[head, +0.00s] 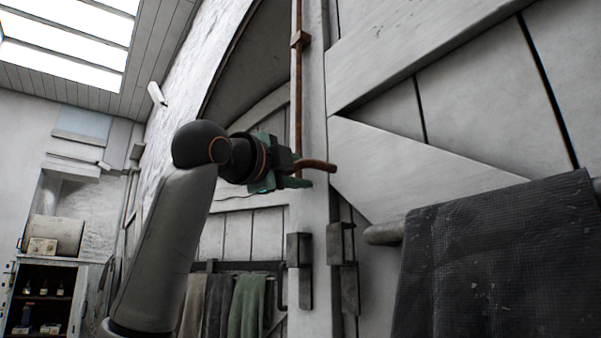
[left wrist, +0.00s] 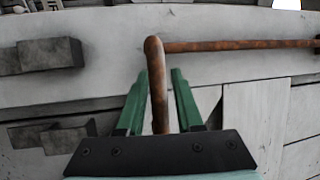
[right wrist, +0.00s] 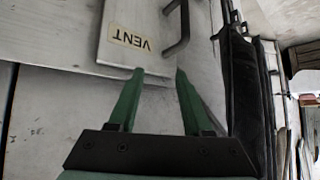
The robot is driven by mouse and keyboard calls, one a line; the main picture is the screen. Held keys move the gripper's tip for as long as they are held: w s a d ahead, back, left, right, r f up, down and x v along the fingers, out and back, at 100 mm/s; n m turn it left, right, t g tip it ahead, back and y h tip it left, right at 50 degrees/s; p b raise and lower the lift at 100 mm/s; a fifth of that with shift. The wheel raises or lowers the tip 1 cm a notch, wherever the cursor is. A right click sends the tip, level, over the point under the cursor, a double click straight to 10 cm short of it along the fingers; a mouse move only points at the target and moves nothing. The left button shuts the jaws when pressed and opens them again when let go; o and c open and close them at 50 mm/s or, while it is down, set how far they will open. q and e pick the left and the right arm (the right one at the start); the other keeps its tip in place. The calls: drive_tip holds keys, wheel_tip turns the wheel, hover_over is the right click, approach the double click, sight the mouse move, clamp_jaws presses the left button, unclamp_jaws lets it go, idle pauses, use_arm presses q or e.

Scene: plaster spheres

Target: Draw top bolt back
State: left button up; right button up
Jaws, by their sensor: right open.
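The top bolt is a rusty brown rod (head: 298,95) standing upright along the white door's edge. Its bent handle (head: 318,166) sticks out to the right at the rod's lower end. My left gripper (head: 297,179) is at this handle. In the left wrist view, the handle (left wrist: 158,95) lies between the two green fingers of my left gripper (left wrist: 159,75), with a gap on both sides, so the gripper is open around it. My right gripper (right wrist: 159,72) is open and empty, in front of a pale panel labelled VENT (right wrist: 128,35); it does not show in the head view.
A rusty bracket (head: 300,39) sits around the rod higher up. Grey metal blocks (head: 299,250) sit on the door below the handle. A dark towel (head: 500,260) hangs on a rail at right. More cloths (head: 247,303) hang lower left, near a shelf cabinet (head: 45,290).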

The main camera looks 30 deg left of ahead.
use_arm(q)
clamp_jaws()
drive_tip(key=shift+f, duration=0.1)
idle(1.0)
